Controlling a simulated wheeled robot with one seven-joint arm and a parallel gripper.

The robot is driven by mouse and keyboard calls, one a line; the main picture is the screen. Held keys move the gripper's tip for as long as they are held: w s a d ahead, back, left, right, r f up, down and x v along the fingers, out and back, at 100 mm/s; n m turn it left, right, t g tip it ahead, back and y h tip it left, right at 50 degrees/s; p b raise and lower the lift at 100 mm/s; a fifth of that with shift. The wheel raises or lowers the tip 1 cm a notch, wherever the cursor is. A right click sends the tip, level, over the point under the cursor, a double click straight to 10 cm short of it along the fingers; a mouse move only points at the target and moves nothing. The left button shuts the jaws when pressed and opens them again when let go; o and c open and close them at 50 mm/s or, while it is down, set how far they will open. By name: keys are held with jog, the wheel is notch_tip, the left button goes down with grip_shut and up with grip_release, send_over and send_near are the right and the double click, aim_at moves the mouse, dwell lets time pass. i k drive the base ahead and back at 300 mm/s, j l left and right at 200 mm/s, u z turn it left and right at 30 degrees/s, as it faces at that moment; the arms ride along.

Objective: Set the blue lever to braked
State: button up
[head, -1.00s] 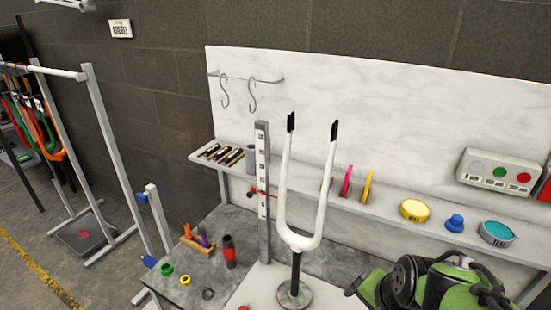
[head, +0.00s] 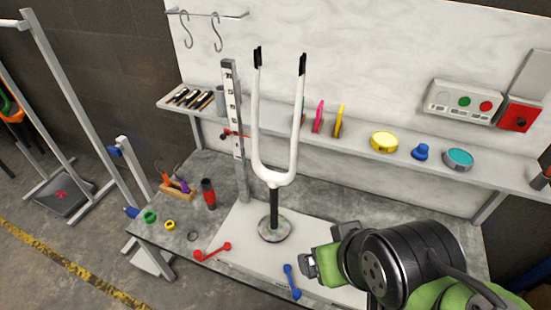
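The blue lever (head: 291,281) lies at the front edge of the bench, below the white fork. It is a short bar with a rounded knob at each end, tilted slightly from upright in the picture. I can read no braked marking beside it. My gripper (head: 308,267) is just right of the lever's upper end in the head view, at the end of my green and black arm. A gap shows between them in the picture, and their heights are hard to compare. The fingers are small and seen from behind, so their opening is unclear.
A red lever (head: 212,252) lies left of the blue one. The white fork (head: 274,165) stands upright on a round base behind them. A red and black handle (head: 208,193) and small rings (head: 169,225) stand at the bench's left. A shelf (head: 350,139) with tins runs behind.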

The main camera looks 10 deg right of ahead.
aim_at(297, 294)
jog(key=k+j+z, duration=0.15)
jog(key=k, duration=0.15)
jog(key=j+z, duration=0.45)
jog(key=j, duration=1.25)
